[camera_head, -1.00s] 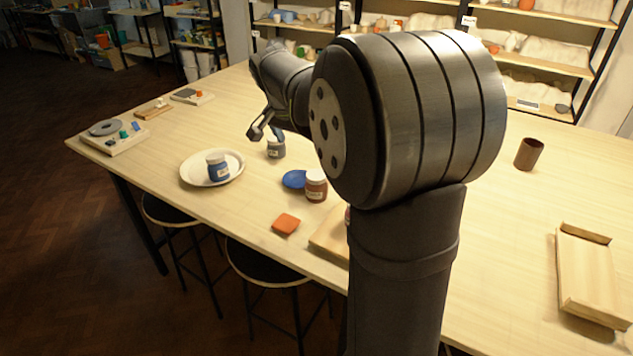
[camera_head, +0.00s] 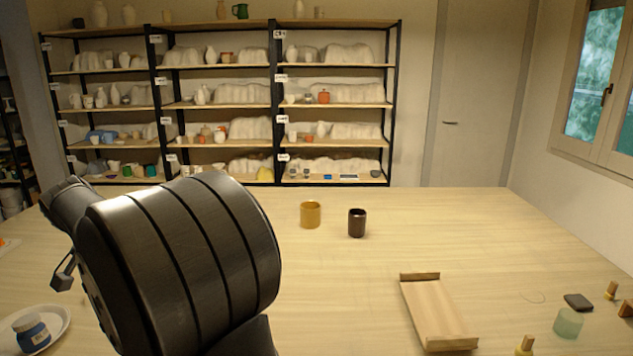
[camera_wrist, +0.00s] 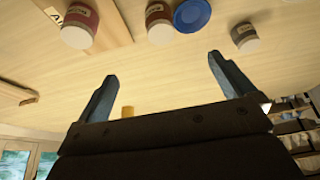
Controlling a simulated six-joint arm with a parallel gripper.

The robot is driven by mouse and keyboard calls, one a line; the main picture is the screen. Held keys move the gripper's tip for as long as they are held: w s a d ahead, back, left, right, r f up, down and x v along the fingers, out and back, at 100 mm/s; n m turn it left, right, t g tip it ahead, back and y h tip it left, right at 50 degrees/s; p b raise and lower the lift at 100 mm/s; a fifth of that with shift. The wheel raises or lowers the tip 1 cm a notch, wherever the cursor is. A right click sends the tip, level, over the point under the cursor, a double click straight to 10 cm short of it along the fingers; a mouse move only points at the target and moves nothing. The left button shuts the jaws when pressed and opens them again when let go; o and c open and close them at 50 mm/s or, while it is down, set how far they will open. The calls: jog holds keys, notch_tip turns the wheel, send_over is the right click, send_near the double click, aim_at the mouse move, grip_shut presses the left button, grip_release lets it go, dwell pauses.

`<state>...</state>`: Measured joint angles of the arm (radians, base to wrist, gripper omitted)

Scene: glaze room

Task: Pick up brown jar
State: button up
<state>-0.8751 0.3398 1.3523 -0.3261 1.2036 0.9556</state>
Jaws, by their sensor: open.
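In the wrist view, a brown jar with a pale lid and a label (camera_wrist: 158,14) stands beside a small blue dish (camera_wrist: 191,14). A redder jar (camera_wrist: 80,22) is to its left, by a wooden board, and a grey jar (camera_wrist: 243,32) is to its right. My gripper (camera_wrist: 163,70) is open, with nothing between its fingers, and is apart from the jars. In the head view my gripper (camera_head: 65,272) shows small at the left edge. My arm hides the brown jar there.
A dark brown cup (camera_head: 357,223) and a mustard cup (camera_head: 310,214) stand at the table's back. A wooden tray (camera_head: 438,315) lies at front right. The table between cups and tray is clear.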

jog(key=shift+c, duration=1.2)
jog(key=w+f+n+g, duration=0.2)
jog(key=w+n+g, duration=0.4)
jog(key=n, duration=1)
jog(key=shift+t, duration=0.7)
jog(key=f, duration=0.7)
jog(key=w+f, duration=0.1)
jog(key=f, duration=0.3)
jog(key=shift+d+f, duration=0.1)
jog(key=shift+w+f, duration=0.2)
jog(key=shift+f, duration=1.25)
jog(key=shift+w+f, duration=0.15)
jog(key=shift+f, duration=1.25)
jog(key=c, duration=1.3)
jog(key=shift+r, duration=0.1)
jog(key=shift+c, duration=0.2)
